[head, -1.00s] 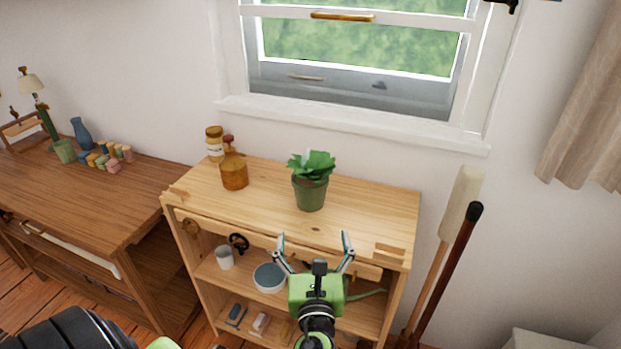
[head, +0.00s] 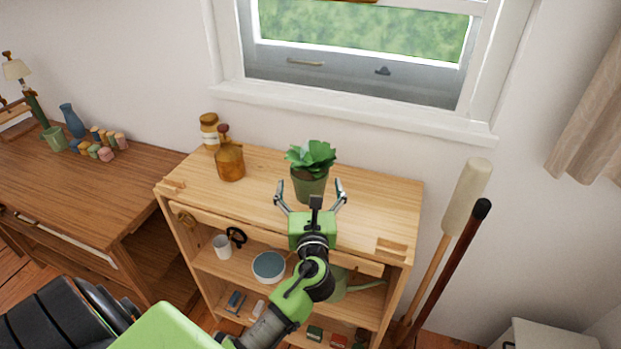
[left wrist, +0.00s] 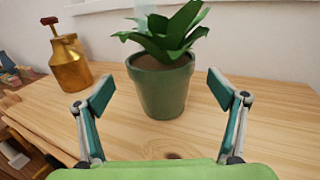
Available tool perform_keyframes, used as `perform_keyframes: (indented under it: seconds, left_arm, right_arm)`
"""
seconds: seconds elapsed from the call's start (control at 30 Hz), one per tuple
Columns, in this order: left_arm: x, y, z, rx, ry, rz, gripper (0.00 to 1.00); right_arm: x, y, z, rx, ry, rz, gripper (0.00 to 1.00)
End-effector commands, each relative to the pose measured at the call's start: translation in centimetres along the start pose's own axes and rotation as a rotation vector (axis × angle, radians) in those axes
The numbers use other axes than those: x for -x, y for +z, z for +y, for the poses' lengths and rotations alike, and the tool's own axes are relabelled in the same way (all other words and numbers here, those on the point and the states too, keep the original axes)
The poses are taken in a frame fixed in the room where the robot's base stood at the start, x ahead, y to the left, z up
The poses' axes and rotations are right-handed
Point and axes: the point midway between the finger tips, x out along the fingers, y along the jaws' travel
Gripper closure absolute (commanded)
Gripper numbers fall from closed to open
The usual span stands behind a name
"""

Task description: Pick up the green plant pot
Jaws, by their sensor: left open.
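The green plant pot (head: 309,186) with a leafy plant stands upright on top of the wooden shelf unit (head: 375,207). In the left wrist view the pot (left wrist: 162,88) is centred beyond the fingertips. My left gripper (head: 310,186) is open and empty, just in front of the pot, with its fingers spread to either side. In the left wrist view the gripper (left wrist: 160,90) has a finger at left and right, with a visible gap to the pot. My right gripper is not in view.
The wall and window sill (head: 350,112) are behind. A long-handled mallet (head: 468,195) and a dark pole lean at the right. The shelf top right of the pot is clear.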

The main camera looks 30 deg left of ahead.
Motion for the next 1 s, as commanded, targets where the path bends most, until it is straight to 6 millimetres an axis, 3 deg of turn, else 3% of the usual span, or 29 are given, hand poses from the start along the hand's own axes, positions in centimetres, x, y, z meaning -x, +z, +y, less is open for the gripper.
perform_keyframes:
  seconds: [0.23, 0.53, 0.57, 0.8, 1.0]
  left_arm:
    - [-3.7, 0.3, -0.1, -0.002, 0.002, -0.001, 0.13]
    - [-4.3, 0.2, -0.1, 0.000, 0.000, 0.000, 0.13]
    - [-4.3, 0.2, -0.1, 0.000, 0.000, 0.000, 0.15]
    - [-4.3, 0.2, -0.1, 0.000, 0.000, 0.000, 0.77]
    - [-4.4, 0.6, -0.2, 0.000, 0.000, -0.006, 0.79]
  right_arm:
    - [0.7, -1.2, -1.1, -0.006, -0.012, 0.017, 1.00]
    - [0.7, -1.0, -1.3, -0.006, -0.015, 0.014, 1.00]
    - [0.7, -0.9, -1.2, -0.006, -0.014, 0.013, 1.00]
    - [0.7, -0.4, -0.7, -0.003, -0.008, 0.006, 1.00]
    - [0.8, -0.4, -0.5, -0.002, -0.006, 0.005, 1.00]
